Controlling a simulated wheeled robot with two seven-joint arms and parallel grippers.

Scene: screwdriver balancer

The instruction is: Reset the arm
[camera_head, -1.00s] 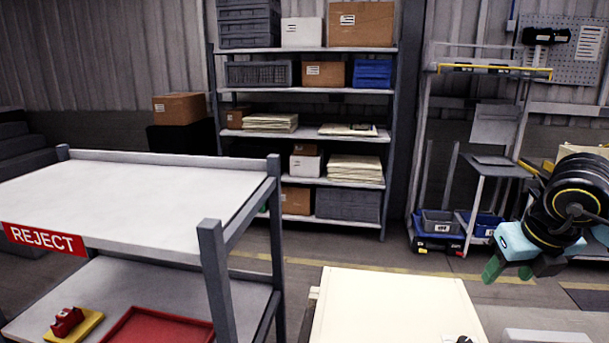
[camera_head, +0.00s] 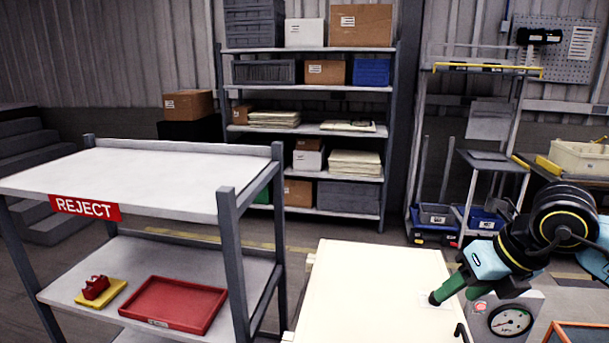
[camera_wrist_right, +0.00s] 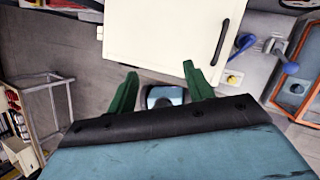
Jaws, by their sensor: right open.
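My right arm (camera_head: 560,220), dark with teal parts, comes in from the right in the head view. Its gripper (camera_head: 440,296) has green fingers and points down and left, over or beside the right part of a cream cabinet (camera_head: 370,280). In the right wrist view the two green fingers (camera_wrist_right: 160,75) stand apart with nothing held between them. The cabinet (camera_wrist_right: 160,30), with a black handle (camera_wrist_right: 220,42), lies beyond the fingertips there. I cannot tell whether the fingers touch it. My left gripper is not in view.
A grey box with a round gauge (camera_head: 511,320) stands right of the cabinet, close to my right gripper. A reject cart (camera_head: 150,175) stands at left, with a red tray (camera_head: 172,304) on its lower shelf. Shelving (camera_head: 310,135) stands behind. Floor shows between cart and shelving.

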